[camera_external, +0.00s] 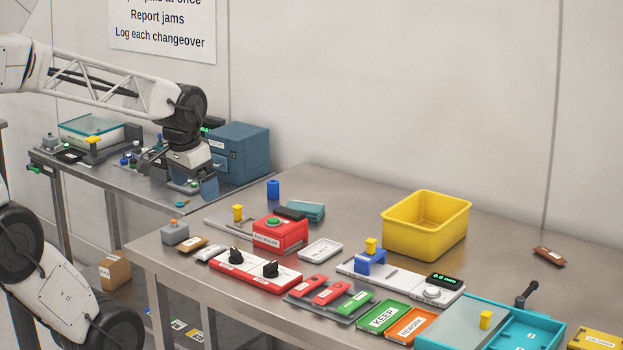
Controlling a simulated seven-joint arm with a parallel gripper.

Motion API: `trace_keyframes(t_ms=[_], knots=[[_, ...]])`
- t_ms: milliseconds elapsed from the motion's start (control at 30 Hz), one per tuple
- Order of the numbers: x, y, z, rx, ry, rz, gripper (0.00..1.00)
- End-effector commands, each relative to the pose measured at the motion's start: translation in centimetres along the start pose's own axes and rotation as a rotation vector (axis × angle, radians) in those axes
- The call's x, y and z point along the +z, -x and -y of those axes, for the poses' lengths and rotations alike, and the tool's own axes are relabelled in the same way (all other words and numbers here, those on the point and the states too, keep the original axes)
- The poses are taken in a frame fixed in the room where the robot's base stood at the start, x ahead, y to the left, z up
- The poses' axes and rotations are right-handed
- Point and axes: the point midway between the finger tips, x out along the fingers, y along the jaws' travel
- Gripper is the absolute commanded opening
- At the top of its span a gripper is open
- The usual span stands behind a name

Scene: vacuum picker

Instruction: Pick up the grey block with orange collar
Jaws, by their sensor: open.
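The grey block with orange collar (175,233) stands near the left end of the front steel table. It is a small grey cube with an orange ring around a short stub on top. My gripper (194,190) hangs from the arm's wrist, pointing down, above and a little right of the block in the picture, in front of the back bench. It is open and apart from the block, and nothing shows between its fingers. One finger is partly hidden by the gripper's body.
Beside the block lie a brown labelled piece (192,243) and a red panel with black knobs (255,270). A red button box (280,236), a yellow bin (425,224) and a teal tray (545,330) stand farther right. A blue cabinet (240,150) stands on the back bench.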

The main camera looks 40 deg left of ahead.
Motion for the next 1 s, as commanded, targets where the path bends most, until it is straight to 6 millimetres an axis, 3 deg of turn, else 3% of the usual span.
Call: trace_keyframes(t_ms=[500,1000], knots=[[-5.8,-5.5,8.7,0.012,-0.511,0.087,1.00],[-8.2,-13.1,19.2,0.091,-1.029,0.145,1.00]])
